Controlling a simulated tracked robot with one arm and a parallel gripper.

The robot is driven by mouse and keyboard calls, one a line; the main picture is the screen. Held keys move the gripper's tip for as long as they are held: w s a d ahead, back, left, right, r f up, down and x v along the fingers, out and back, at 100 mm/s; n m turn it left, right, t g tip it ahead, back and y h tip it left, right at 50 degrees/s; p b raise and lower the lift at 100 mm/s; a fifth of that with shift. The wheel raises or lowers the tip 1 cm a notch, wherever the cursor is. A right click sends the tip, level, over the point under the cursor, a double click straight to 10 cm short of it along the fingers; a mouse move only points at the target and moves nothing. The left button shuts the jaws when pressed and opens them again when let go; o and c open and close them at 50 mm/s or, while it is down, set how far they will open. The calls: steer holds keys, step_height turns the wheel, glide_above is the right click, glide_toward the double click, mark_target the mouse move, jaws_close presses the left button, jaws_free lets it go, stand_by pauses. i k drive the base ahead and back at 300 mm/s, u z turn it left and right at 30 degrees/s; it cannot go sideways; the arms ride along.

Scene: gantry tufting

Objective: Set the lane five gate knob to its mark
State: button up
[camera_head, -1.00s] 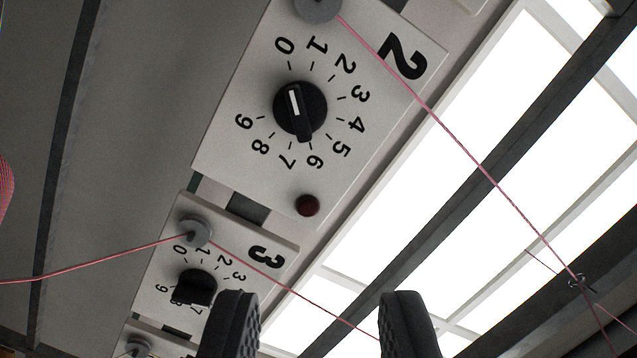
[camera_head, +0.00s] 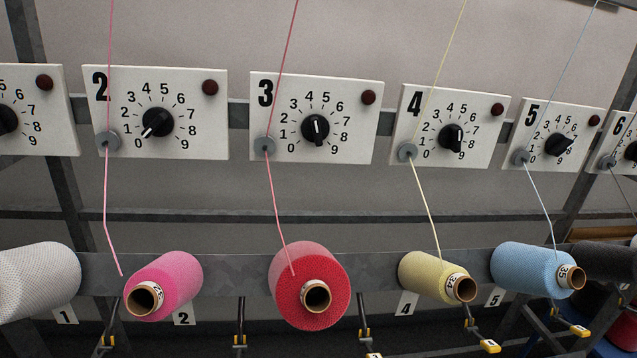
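The lane five gate panel (camera_head: 537,145) is a white plate with a large 5, on the right side of the view. Its black knob (camera_head: 558,144) sits inside a ring of printed digits. The knob's grip bar slants up to the right; I cannot tell the exact digit it points at. A dark red lamp (camera_head: 595,114) is at the panel's upper right, and a grey round guide (camera_head: 521,157) is at its lower left with a pale blue thread. No separate mark for the knob can be made out. My gripper is not in view now.
Similar panels for lane two (camera_head: 205,140), lane three (camera_head: 352,145), lane four (camera_head: 485,145) and lane six (camera_head: 617,150) share the rail. Yarn cones, including a blue one (camera_head: 520,265), stick out below. Taut threads run in front of the panels.

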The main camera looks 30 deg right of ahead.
mark_target(556, 145)
steer(key=u, duration=1.05)
steer(key=k, duration=0.8)
steer(key=z, duration=1.3)
